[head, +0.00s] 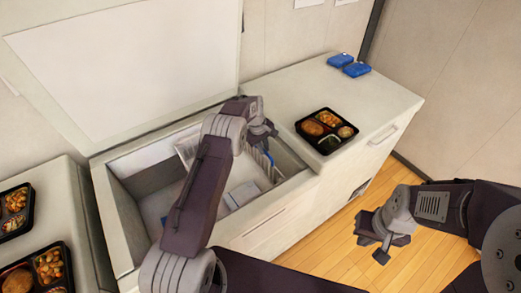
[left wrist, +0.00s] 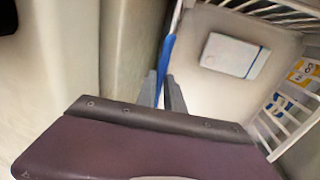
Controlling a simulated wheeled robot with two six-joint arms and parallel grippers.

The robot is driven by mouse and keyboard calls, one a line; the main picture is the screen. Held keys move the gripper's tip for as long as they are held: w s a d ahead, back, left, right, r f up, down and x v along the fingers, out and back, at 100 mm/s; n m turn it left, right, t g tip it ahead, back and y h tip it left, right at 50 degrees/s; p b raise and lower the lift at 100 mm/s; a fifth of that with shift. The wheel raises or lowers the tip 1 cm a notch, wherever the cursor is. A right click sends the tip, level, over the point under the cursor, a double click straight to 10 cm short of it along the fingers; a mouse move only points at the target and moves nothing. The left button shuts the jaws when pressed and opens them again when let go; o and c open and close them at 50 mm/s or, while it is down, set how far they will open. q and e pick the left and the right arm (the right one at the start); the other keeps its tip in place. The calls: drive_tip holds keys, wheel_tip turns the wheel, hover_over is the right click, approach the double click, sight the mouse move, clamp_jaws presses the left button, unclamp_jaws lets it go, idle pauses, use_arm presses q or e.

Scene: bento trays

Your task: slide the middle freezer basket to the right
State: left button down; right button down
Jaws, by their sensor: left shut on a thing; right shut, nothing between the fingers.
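The white wire freezer basket (head: 187,149) is inside the open chest freezer (head: 128,222), toward the right part of its opening. My left arm crosses in front and hides much of it. In the left wrist view its white wire side (left wrist: 290,128) shows at the right. My left gripper (head: 270,133) is at the basket's upper edge. In the left wrist view its fingers (left wrist: 162,92) are shut on a blue strip (left wrist: 165,60) along that edge. My right gripper (head: 377,243) is shut and empty, over the wooden floor, away from the freezer.
The freezer lid (head: 130,60) stands raised at the back. A filled bento tray (head: 312,142) and blue boxes (head: 340,60) rest on the counter right of the opening. More bento trays (head: 66,270) are at the left. A pale flat pack (left wrist: 232,55) lies inside the basket.

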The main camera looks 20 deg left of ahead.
use_arm(q)
drive_tip(key=c, duration=1.5)
unclamp_jaws()
drive_tip(key=shift+o, duration=0.2)
drive_tip(key=shift+r, duration=0.1)
wheel_tip(320, 180, up, 9)
drive_tip(key=s+a, duration=0.1)
drive_tip(key=shift+s, duration=0.15)
